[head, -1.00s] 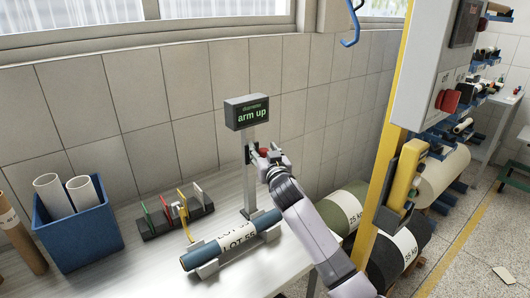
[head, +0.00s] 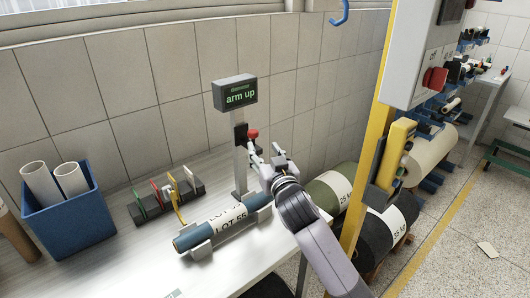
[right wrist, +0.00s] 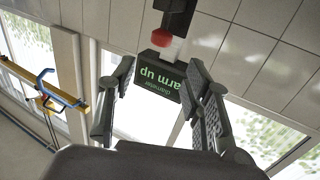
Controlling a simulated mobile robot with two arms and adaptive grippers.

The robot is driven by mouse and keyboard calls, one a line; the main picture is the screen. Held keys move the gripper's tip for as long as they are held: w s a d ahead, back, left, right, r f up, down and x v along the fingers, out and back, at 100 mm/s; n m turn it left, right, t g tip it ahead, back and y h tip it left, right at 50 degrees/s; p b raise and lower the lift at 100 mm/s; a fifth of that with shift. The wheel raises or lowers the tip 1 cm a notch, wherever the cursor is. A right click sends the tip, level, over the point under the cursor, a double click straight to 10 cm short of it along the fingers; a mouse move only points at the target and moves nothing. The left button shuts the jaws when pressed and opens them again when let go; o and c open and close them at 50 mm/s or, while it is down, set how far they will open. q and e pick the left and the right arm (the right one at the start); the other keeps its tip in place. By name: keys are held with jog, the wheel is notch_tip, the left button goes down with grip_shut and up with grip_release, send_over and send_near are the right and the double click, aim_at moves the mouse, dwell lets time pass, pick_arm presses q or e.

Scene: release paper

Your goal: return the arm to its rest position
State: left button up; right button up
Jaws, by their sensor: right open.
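My right gripper (head: 266,152) is open and empty in the head view. It is in front of the gauge post, near the red knob (head: 253,134). The display (head: 235,93) on top of the post reads "arm up". In the right wrist view, the two fingers (right wrist: 160,95) are spread apart with nothing between them. The display (right wrist: 160,78) shows upside down beyond them, with the red knob (right wrist: 161,38) above it. A blue roll (head: 224,226) labelled "LOT 55" lies on a cradle below the display. My left gripper is not in view.
A blue bin (head: 68,215) with tubes and a rack of coloured tags (head: 165,201) stand on the table (head: 150,255) at left. Large rolls, green (head: 330,188) and black (head: 382,238), lie right of my right arm. A yellow post (head: 372,150) stands close to the arm.

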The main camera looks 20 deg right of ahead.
jog(key=shift+f, duration=0.1)
dwell(0.3)
jog(key=s+f+g, duration=0.6)
jog(key=s+f, duration=0.9)
jog(key=f, duration=0.3)
jog(key=s+a+f+n+g+y, duration=0.1)
jog(key=s+f+g, duration=0.35)
jog(key=s, duration=0.85)
jog(key=s+a+f+n+g, duration=0.15)
jog(key=s+f+g, duration=0.3)
jog(key=s, duration=0.75)
notch_tip(320, 180, down, 27)
jog(key=s, duration=0.2)
jog(key=s+d+f+g, duration=0.1)
jog(key=s+d+f, duration=0.1)
jog(key=s+f, duration=0.6)
jog(key=s+d+f+g+b, duration=0.1)
jog(key=s+f, duration=0.7)
jog(key=shift+s+d+f, duration=0.2)
jog(key=shift+d+f, duration=0.1)
jog(key=shift+d, duration=0.05)
